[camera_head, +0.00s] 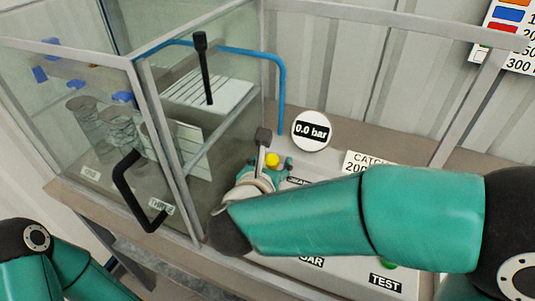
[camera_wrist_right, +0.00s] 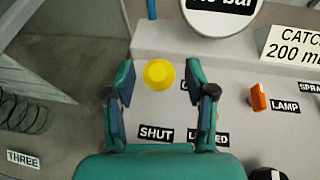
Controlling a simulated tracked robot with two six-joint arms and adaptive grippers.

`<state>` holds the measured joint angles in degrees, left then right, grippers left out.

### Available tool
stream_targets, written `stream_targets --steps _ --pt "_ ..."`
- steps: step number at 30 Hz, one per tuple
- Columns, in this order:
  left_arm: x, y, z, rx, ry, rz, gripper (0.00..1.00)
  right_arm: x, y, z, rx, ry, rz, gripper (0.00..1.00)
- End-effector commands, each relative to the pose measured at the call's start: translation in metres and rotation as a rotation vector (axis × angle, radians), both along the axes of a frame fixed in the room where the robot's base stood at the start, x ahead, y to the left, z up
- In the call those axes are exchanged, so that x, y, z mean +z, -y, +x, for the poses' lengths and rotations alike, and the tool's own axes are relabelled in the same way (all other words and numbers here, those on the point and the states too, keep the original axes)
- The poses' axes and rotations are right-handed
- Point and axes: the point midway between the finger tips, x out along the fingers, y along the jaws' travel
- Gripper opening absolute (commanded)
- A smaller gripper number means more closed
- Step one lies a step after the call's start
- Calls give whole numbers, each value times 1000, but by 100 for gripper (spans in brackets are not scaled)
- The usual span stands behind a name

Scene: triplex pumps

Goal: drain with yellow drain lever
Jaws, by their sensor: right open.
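The yellow drain lever shows as a round yellow knob (camera_wrist_right: 159,74) in the right wrist view, above the pale panel. In the head view the yellow knob (camera_head: 272,159) sits at the left end of the panel, partly framed by my gripper. My right gripper (camera_wrist_right: 160,82) is open, with one finger on each side of the knob and a visible gap to each. It also shows in the head view (camera_head: 271,167), mostly behind my wrist. Whether the fingers are level with the knob in depth I cannot tell. My left gripper is out of view.
A round gauge (camera_head: 311,131) reads 0.0 bar behind the knob. An orange lamp switch (camera_wrist_right: 258,97) stands right of the gripper. A glass cabinet (camera_head: 140,110) with a black door handle (camera_head: 124,185) stands left. My right forearm covers much of the panel.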

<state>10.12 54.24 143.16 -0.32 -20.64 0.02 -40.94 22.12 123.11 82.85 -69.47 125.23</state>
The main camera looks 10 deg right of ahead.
Motion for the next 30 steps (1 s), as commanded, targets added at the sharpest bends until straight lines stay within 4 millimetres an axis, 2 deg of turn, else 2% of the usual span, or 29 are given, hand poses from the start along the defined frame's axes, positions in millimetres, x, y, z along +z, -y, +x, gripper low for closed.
stream_targets --steps 13,21,23,29,30 --pt "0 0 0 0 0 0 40 -4 0 4 10 0 0 54" --pt "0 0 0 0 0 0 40 -4 -2 5 14 0 0 9" --pt "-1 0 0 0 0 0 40 -4 -2 5 14 0 0 0" --pt "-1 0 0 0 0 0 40 -4 -2 5 14 0 0 0" --pt "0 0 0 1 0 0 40 -4 3 5 12 -1 0 0"
